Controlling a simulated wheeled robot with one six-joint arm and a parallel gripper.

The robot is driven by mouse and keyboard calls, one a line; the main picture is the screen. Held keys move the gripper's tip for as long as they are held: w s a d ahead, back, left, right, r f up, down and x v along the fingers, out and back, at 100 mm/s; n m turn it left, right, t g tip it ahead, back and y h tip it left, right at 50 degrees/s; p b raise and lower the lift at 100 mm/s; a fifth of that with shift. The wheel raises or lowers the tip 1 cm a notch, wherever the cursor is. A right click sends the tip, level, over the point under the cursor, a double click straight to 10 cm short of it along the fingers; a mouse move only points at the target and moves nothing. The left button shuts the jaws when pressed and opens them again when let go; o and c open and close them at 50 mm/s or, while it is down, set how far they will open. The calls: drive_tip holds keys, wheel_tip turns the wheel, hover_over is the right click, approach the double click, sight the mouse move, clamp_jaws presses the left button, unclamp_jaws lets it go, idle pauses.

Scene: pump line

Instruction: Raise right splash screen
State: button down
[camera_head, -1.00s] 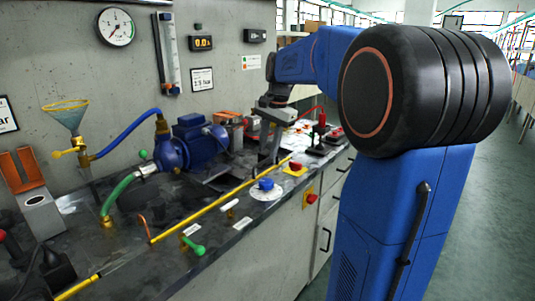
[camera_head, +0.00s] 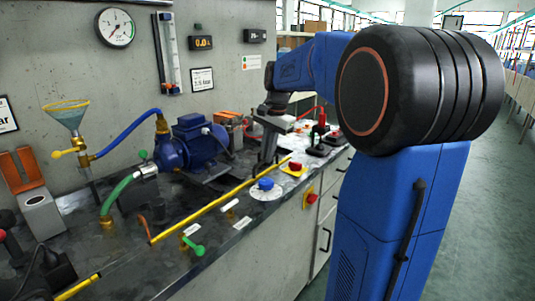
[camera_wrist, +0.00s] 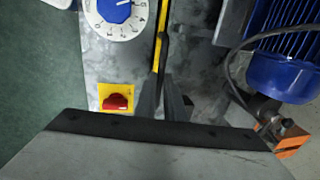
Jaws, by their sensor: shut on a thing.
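The right splash screen shows as a long yellow bar (camera_head: 210,205) running slantwise along the bench's front part, low over the top. I cannot make out a clear pane on it. My gripper (camera_head: 262,168) reaches down to the bar near its far right end. In the wrist view, the yellow bar (camera_wrist: 161,35) runs down to my gripper (camera_wrist: 164,92), whose two dark fingers are close together around it. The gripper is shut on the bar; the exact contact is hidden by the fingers.
A blue knob on a white dial (camera_head: 265,186) and a red switch on a yellow plate (camera_head: 294,168) sit close in front of the bar. The blue pump motor (camera_head: 200,140) stands behind it. A green-handled valve (camera_head: 193,246) is at the near front edge.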

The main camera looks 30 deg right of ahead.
wheel_tip(320, 180, up, 26)
drive_tip(key=shift+r, duration=0.15)
idle(0.4)
drive_tip(key=c, duration=1.8)
unclamp_jaws()
drive_tip(key=shift+c, duration=0.2)
wheel_tip(320, 180, up, 7)
drive_tip(key=s, duration=0.1)
drive_tip(key=shift+s+d+r, duration=0.15)
drive_tip(key=shift+s+d, duration=0.05)
drive_tip(key=shift+d, duration=0.05)
